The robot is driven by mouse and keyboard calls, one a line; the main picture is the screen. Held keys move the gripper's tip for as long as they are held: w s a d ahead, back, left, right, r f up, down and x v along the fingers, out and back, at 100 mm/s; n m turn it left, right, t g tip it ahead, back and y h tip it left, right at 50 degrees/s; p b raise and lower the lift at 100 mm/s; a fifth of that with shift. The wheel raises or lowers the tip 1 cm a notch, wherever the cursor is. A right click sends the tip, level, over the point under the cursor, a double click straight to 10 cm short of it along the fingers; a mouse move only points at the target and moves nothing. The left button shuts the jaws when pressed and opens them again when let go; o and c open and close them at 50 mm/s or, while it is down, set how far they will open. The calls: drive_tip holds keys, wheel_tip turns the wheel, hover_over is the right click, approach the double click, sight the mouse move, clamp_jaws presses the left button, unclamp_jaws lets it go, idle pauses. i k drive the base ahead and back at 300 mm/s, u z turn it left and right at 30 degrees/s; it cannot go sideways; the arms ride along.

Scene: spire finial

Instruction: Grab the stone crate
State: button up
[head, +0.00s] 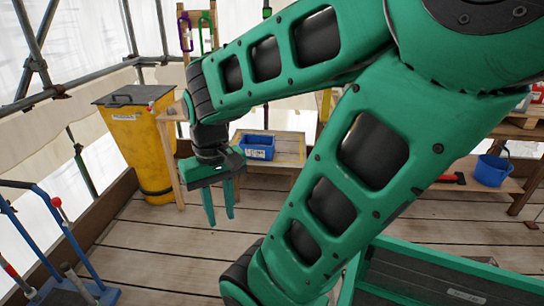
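A small blue crate (257,149) with a white label on its front sits on a low wooden bench (287,160) at the back, near the middle of the head view. I cannot read the label, so I cannot tell for sure that this is the stone crate. What lies inside it is hidden. My gripper (221,219) hangs in front of and to the left of the crate with its fingers pointing down. The two fingers are apart with nothing between them. My green arm covers much of the middle and right of the view.
A tall yellow bin (143,150) with a dark lid stands left of the bench. A blue-railed trolley (62,232) is at the lower left. A blue bucket (492,171) stands on a wooden shelf at the right. The plank floor (170,250) below my gripper is clear.

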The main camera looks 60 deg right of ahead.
sight(258, 144)
drive_tip(key=k, duration=0.55)
drive_tip(key=z, duration=2.15)
drive_tip(key=i, duration=2.3)
drive_tip(key=z, duration=0.05)
